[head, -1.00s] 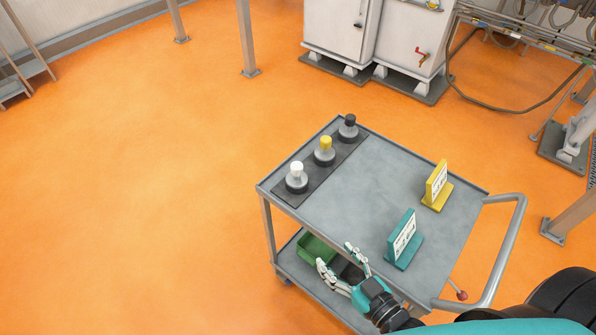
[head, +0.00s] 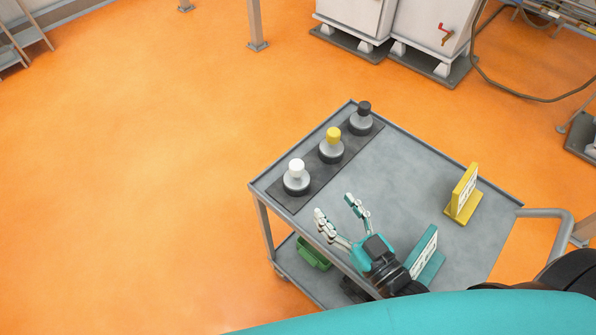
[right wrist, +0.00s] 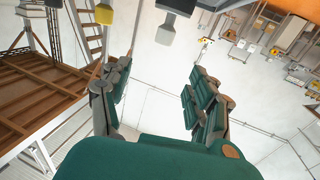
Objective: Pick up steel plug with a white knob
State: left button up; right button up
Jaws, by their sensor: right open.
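The steel plug with a white knob (head: 296,180) stands upright on a dark strip (head: 314,180) at the cart's left corner. A steel plug with a yellow knob (head: 331,150) and one with a black knob (head: 361,122) stand behind it in a row. My right gripper (head: 335,207) is open and empty, below and right of the white-knobbed plug and apart from it. In the right wrist view its spread fingers (right wrist: 158,88) have nothing between them. I cannot surely make out the white-knobbed plug there. My left gripper is not in view.
The grey cart (head: 405,165) has a bare middle top. A yellow sign stand (head: 464,196) and a teal sign stand (head: 427,258) stand on its right part, the teal one close to my right wrist. A green bin (head: 312,253) sits on the lower shelf.

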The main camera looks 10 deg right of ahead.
aim_at(301, 170)
jog(key=p+x, duration=0.1)
jog(key=x, duration=0.4)
jog(key=p+x, duration=0.1)
jog(key=x, duration=0.9)
jog(key=shift+a+f+p, duration=0.25)
jog(key=shift+f+p, duration=0.15)
jog(key=shift+c, duration=0.7)
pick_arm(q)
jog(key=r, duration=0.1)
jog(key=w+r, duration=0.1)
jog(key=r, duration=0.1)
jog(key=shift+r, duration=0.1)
pick_arm(e)
grip_shut()
